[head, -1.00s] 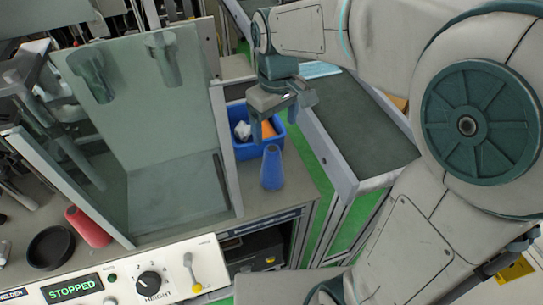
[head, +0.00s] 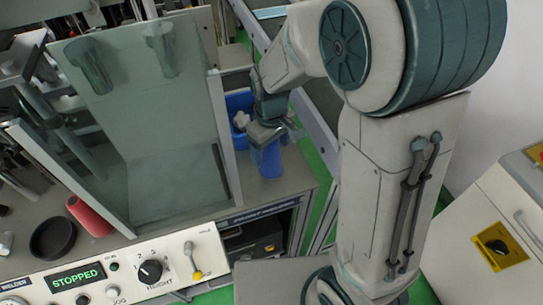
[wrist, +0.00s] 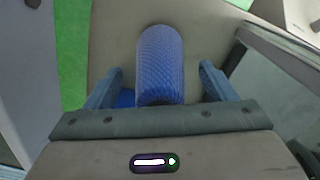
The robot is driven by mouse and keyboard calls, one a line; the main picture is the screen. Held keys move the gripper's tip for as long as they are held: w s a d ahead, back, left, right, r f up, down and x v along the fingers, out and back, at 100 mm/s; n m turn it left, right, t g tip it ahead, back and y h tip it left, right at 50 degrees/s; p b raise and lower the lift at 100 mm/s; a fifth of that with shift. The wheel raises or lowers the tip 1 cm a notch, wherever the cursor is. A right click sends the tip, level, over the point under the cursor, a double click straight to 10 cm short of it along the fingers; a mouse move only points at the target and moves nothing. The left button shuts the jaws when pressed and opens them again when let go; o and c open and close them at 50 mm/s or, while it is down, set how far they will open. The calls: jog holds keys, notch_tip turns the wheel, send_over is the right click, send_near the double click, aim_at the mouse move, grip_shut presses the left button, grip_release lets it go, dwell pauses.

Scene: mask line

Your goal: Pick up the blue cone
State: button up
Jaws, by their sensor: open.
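The blue cone (head: 268,162) stands on the grey tabletop, right of the glass-fronted machine, in the head view. My gripper (head: 268,138) is right at its upper part and hides its top. In the wrist view the blue cone (wrist: 160,65) lies between the two open fingers of my gripper (wrist: 160,85), with a gap on each side. Its lower end in the picture is hidden by the gripper body.
A blue bin (head: 238,104) with white crumpled stuff is just behind the cone. The machine's clear panel (head: 165,120) stands close on the left. A red cone (head: 89,216) and a black round dish (head: 53,238) lie further left. The table's right edge is near.

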jog(key=shift+f, duration=0.85)
jog(key=shift+c, duration=0.4)
jog(key=c, duration=1.1)
jog(key=shift+r, duration=0.1)
jog(key=shift+c, duration=0.2)
